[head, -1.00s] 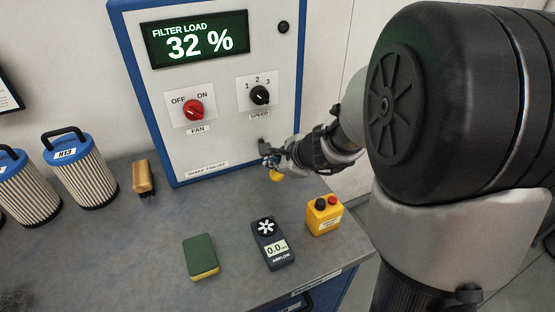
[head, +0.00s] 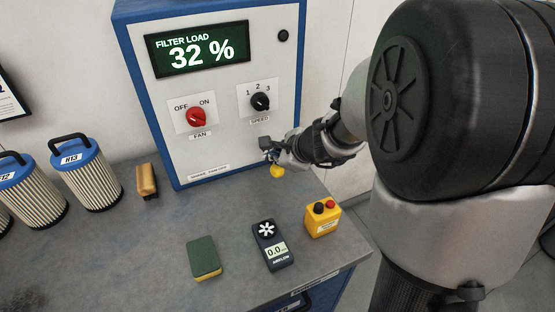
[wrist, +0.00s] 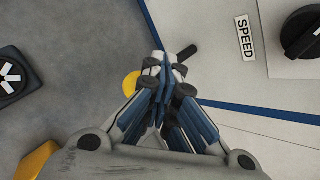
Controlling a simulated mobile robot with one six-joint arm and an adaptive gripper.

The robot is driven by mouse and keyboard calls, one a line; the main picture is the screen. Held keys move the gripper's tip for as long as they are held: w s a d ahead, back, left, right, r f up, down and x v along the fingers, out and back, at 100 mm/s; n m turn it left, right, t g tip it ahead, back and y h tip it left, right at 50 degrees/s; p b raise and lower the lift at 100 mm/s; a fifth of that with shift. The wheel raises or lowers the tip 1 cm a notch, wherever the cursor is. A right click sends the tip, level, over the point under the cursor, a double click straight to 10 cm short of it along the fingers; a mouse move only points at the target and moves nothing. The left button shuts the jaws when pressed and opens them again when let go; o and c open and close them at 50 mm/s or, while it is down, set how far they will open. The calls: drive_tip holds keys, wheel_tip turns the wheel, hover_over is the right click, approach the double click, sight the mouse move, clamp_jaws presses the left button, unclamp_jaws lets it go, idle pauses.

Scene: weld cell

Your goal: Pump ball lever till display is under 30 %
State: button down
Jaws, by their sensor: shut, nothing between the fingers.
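The display (head: 197,49) on the cabinet front reads FILTER LOAD 32 %. The ball lever has a yellow ball (head: 277,171) low at the cabinet's lower right, below a dark bracket (head: 265,143). The ball also shows in the wrist view (wrist: 131,83), partly hidden by my fingers. My gripper (head: 270,156) is shut and empty, close above the ball. In the wrist view my fingertips (wrist: 165,67) are together, between the ball and a short dark rod (wrist: 187,52). I cannot tell whether they touch the lever.
The red FAN knob (head: 196,117) and black SPEED knob (head: 260,102) sit above. On the bench are a yellow button box (head: 322,220), an airflow meter (head: 272,246) reading 0.0, a green sponge (head: 203,258), a brush (head: 147,181) and filters (head: 87,182). The bench's middle is clear.

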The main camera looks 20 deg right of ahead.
drive_tip(key=shift+r+p, duration=0.45)
drive_tip(key=shift+r, duration=0.3)
wheel_tip(320, 180, up, 5)
drive_tip(key=p, duration=0.4)
idle(0.5)
